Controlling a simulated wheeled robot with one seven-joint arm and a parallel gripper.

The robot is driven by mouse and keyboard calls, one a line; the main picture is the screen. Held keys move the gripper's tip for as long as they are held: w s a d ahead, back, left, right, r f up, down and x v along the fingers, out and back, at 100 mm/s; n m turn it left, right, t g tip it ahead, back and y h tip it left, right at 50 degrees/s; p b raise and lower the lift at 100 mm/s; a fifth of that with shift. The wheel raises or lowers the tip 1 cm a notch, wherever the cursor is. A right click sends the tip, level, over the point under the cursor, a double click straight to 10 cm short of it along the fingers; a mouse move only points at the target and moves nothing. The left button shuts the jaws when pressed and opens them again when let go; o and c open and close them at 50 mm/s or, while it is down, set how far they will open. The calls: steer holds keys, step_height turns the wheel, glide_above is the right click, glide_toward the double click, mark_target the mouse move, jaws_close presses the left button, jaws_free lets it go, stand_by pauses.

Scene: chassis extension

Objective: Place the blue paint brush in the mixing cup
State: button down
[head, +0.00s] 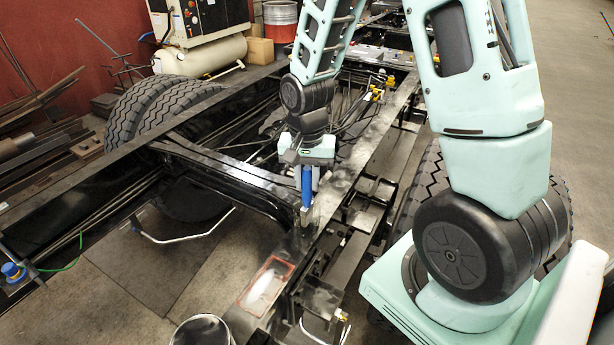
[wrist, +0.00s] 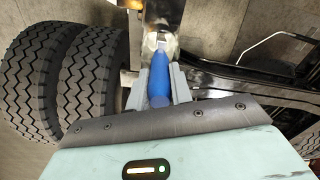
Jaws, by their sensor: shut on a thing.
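My gripper (head: 312,168) is shut on the blue paint brush (head: 307,186) and holds it upright over the dark chassis rail, with the bristle end down. In the wrist view the brush's blue handle (wrist: 160,82) lies between the two grey fingers of my gripper (wrist: 158,78), and its pale end points away from me. I cannot tell whether the brush end touches the rail. A round metal container (head: 203,331), which looks like the mixing cup, is at the bottom edge of the head view. It is partly cut off and stands apart from the brush, nearer the camera.
The chassis rail (head: 346,190) runs under my gripper. A white patch with a red border (head: 265,286) lies on it between brush and cup. Large tyres (head: 150,108) stand at left. Brackets (head: 322,297) stick out right of the rail. A blue-capped item (head: 12,270) sits far left.

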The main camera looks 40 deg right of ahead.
steer(key=shift+f, duration=0.55)
steer(key=c, duration=1.2)
jaws_free()
steer(key=shift+o, duration=0.2)
